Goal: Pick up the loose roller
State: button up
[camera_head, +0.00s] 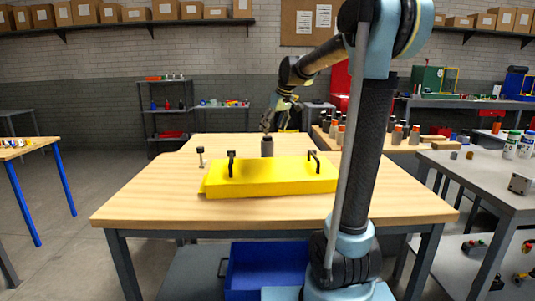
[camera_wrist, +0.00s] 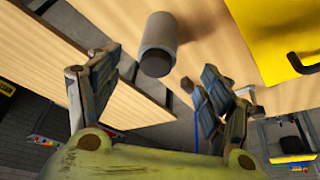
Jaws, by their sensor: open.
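The loose roller looks to be the grey cylinder with a dark end (camera_head: 267,147), standing upright on the wooden table just behind the yellow cover. In the wrist view the roller (camera_wrist: 160,38) is at the top middle, ahead of the fingers and between their lines. My gripper (camera_head: 268,120) is above and just behind the roller in the head view. In the wrist view my gripper (camera_wrist: 158,92) has its two fingers spread wide, with nothing between them. The roller appears apart from both fingers.
The yellow cover (camera_head: 270,178) with two black handles lies in front of the roller. A small dark post (camera_head: 201,157) stands to its left. Several bottles (camera_head: 398,133) stand at the right. A blue bin (camera_head: 265,268) is below the table (camera_head: 140,198), whose left side is clear.

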aim_at(270, 137)
jog(key=x, duration=0.8)
jog(key=shift+f, duration=0.2)
jog(key=x, duration=0.4)
jog(key=shift+w+r, duration=0.15)
jog(key=shift+w, duration=0.2)
jog(key=shift+w+a+f, duration=0.15)
jog(key=shift+a+f, duration=0.05)
jog(key=shift+f, duration=0.4)
jog(key=c, duration=1.6)
jog(key=shift+r, duration=0.15)
